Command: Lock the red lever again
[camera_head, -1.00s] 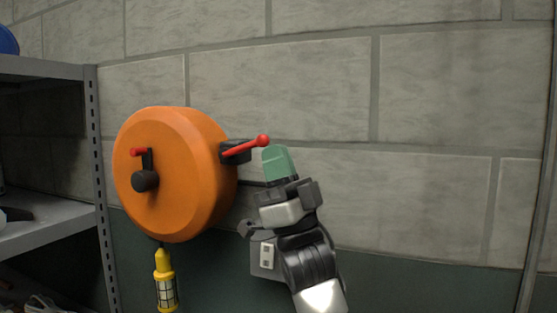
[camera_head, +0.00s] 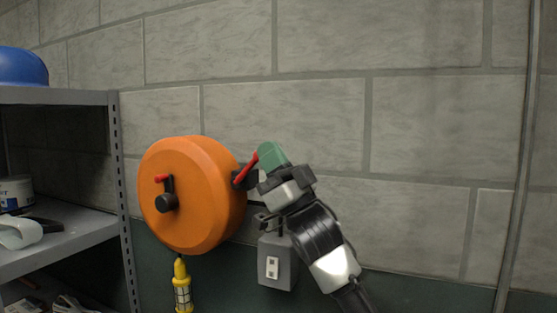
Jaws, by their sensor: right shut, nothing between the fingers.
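The red lever (camera_head: 245,169) sits on a dark bracket at the right side of the orange reel (camera_head: 184,197) on the wall. It slants up to the right, and its upper end is close to or behind my right gripper's fingertips. My right gripper (camera_head: 271,156), with green fingertips, is shut with nothing between the fingers. It lies beside the lever's upper end; whether it touches the lever I cannot tell. A second small red handle (camera_head: 161,178) is on the crank at the reel's front. My left gripper is not in view.
A grey metal shelf (camera_head: 60,97) stands at the left, with a blue rounded object (camera_head: 22,66) on top. A grey switch box (camera_head: 276,262) is on the wall below my gripper. A yellow lamp (camera_head: 181,287) hangs under the reel.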

